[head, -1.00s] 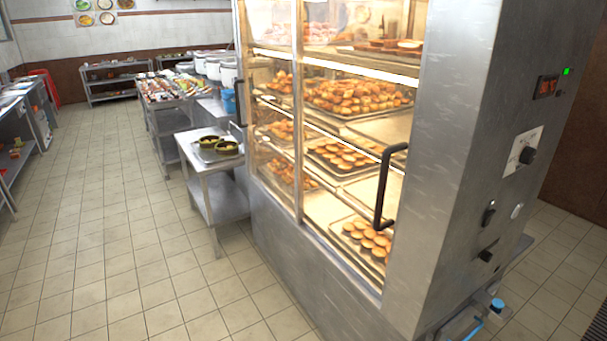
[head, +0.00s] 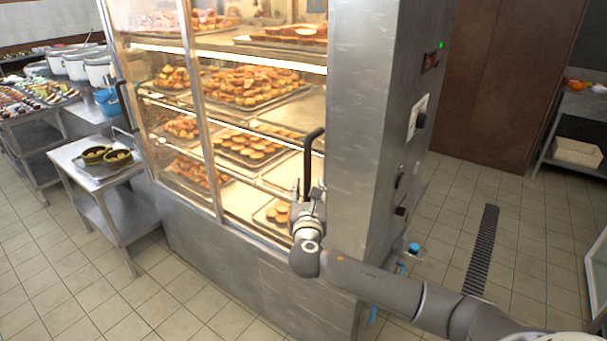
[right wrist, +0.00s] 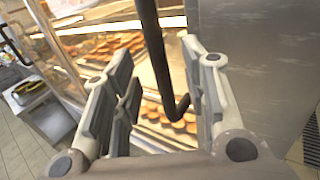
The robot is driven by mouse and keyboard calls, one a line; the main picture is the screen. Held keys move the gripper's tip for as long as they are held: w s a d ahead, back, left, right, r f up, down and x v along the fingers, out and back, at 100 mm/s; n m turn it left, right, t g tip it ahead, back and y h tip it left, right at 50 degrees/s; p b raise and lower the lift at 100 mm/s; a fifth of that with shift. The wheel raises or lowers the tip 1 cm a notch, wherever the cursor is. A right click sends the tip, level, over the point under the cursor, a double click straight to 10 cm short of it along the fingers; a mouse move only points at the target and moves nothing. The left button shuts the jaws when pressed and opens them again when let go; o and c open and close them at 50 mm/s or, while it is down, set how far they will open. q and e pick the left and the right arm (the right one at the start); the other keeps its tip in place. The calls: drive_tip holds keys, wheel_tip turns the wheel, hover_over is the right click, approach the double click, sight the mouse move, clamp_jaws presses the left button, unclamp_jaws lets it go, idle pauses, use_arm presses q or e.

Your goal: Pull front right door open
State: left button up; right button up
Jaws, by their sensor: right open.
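The front right door (head: 264,122) is a glass panel of the lit food cabinet and looks closed. Its black bar handle (head: 308,160) stands upright at the door's right side. My right gripper (head: 309,196) is at the lower part of this handle. In the right wrist view the open fingers (right wrist: 165,100) stand on either side of the handle (right wrist: 158,50), with visible space between the pads and the bar. Whether the bar lies fully between the fingertips in depth is hard to tell. My left gripper is not in view.
Trays of pastries (head: 248,147) fill the shelves behind the glass. A steel side table (head: 90,165) with two pans stands left of the cabinet. The tiled floor (head: 180,290) in front is clear. A cabinet side panel with knobs (head: 410,140) is at the right.

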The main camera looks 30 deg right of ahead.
sight(307, 178)
drive_tip(key=x, duration=0.5)
drive_tip(key=shift+w+a+p, duration=0.15)
drive_tip(key=shift+w+p, duration=0.05)
drive_tip(key=shift+p, duration=0.2)
drive_tip(key=shift+x, duration=1.1)
clamp_jaws()
